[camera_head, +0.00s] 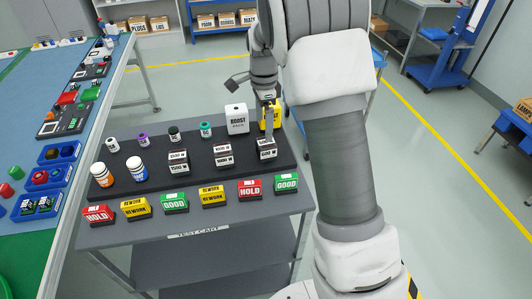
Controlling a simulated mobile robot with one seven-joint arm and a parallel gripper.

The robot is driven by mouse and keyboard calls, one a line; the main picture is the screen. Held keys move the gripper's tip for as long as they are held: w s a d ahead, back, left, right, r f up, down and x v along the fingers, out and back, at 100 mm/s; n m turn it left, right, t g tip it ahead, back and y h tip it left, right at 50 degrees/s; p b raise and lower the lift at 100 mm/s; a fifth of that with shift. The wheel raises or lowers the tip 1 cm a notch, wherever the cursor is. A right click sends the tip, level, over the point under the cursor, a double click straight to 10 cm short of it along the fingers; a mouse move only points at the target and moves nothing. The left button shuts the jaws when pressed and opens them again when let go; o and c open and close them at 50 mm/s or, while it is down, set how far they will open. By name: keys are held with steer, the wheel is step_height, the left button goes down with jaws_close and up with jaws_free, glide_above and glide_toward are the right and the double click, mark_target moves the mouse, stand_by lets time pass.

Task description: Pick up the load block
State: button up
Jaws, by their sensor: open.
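Several small dark blocks with white watt labels stand on the black top of the test cart. One labelled block (266,149) is at the right, directly below my gripper. The others are a middle block (223,155) and a left block (179,163). Which one is called the load block, I cannot tell from a label. My gripper (268,132) points down, open, with its fingertips at or just above the right block. Whether they touch it or straddle it is too small to tell.
A white boost pack (236,119) and a yellow block (270,115) stand close behind the right block. Small bottles line the back left. HOLD, REWORK and GOOD blocks (174,202) line the front edge of the cart (196,233). A blue-topped bench (98,110) is at left.

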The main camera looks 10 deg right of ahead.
mark_target(266, 144)
steer(key=f, duration=0.8)
steer(key=shift+d+f, duration=0.3)
jaws_close()
steer(key=shift+r, duration=0.1)
